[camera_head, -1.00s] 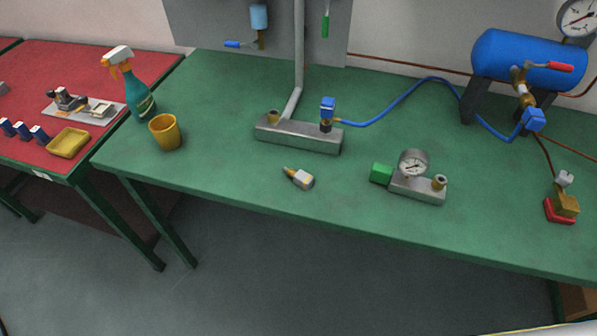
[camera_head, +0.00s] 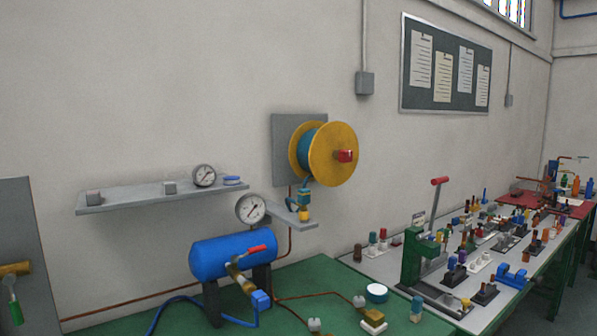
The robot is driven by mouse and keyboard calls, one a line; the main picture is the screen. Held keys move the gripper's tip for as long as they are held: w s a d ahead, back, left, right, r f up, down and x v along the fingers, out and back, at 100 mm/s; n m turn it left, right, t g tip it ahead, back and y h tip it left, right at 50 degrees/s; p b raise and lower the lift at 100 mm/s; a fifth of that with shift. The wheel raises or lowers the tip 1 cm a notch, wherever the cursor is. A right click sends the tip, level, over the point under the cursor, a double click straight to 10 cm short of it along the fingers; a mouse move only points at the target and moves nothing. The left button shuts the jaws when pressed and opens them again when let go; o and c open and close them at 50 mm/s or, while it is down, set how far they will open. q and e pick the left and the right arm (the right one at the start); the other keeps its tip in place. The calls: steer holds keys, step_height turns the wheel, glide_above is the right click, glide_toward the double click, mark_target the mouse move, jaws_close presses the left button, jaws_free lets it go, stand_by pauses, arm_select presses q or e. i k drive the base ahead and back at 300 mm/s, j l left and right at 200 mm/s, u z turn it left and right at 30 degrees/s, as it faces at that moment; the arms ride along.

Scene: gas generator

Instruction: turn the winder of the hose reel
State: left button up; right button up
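The hose reel (camera_head: 331,154) is mounted on a grey plate on the wall, above the back right of the green table. It has yellow round flanges with a blue-green hose wound between them. Its winder, a red knob (camera_head: 345,156), sticks out from the middle of the front flange. Neither of my grippers shows in the view.
A blue tank (camera_head: 232,255) with a gauge (camera_head: 250,208) stands on the green table (camera_head: 318,279) below the reel. A small shelf (camera_head: 292,218) with a valve is under the reel. A wall shelf (camera_head: 150,195) is to the left. A crowded white-topped table (camera_head: 385,264) extends right.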

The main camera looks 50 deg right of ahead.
mark_target(345, 155)
steer(key=z, duration=1.75)
steer(key=i+l+u, duration=0.15)
steer(key=i+l, duration=0.15)
steer(key=i+l+u, duration=0.1)
steer(key=i+l, duration=0.15)
steer(key=l, duration=0.25)
steer(key=i+l+u, duration=0.15)
steer(key=l, duration=0.3)
steer(key=i, duration=0.1)
